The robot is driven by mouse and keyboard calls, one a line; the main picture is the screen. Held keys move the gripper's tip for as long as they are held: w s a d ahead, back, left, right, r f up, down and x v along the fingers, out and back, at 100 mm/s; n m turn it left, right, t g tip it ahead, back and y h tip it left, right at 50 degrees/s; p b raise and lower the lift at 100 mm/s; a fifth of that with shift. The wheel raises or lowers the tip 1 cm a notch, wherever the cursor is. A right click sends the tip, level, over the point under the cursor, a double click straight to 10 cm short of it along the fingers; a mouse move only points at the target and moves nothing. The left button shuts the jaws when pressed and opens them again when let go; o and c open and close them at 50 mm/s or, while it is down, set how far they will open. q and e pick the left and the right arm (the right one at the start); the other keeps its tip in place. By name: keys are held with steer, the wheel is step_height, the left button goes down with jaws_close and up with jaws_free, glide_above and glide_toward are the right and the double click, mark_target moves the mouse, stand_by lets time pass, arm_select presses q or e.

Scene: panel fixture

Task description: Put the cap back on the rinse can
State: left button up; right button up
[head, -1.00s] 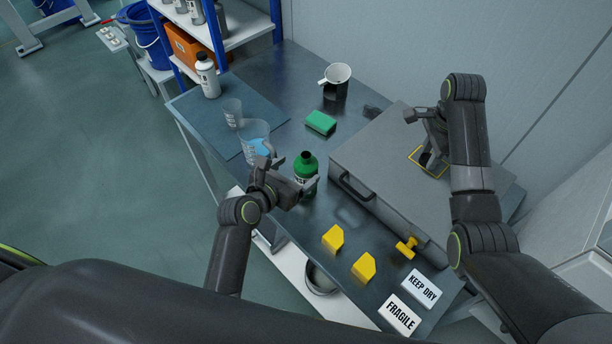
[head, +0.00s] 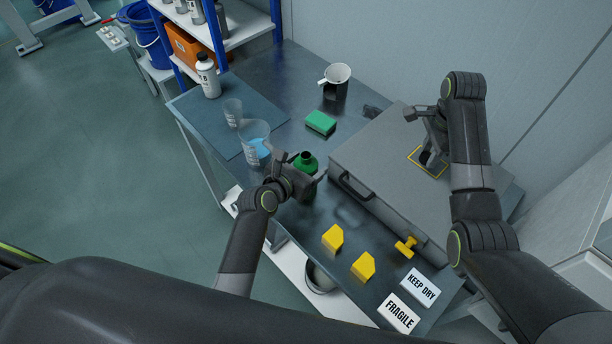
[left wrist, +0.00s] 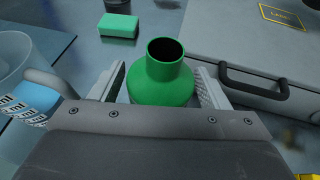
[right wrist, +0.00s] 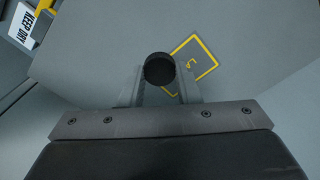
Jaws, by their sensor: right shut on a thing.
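The green rinse can (head: 306,162) stands uncapped on the metal table, and its dark open mouth shows in the left wrist view (left wrist: 165,62). My left gripper (head: 306,178) is open around it, one finger on each side; a small gap seems to show beside the can. A round black cap (right wrist: 159,70) is between the fingertips of my right gripper (right wrist: 160,88), which is shut on it over the grey case, by a yellow-outlined square. In the head view my right gripper (head: 431,150) partly hides that square, and the cap is hard to make out.
The grey case (head: 385,150) with a dark handle fills the table's right side. Beakers (head: 256,150) stand left of the can, a green sponge (head: 321,122) and a white-and-black mug (head: 336,80) behind. Yellow blocks (head: 333,237) lie in front.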

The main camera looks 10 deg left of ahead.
arm_select(q)
steer(key=c, duration=1.3)
steer(key=shift+r, duration=0.1)
step_height(320, 180, up, 10)
steer(key=shift+p, duration=0.3)
arm_select(e)
steer(key=shift+r, duration=0.3)
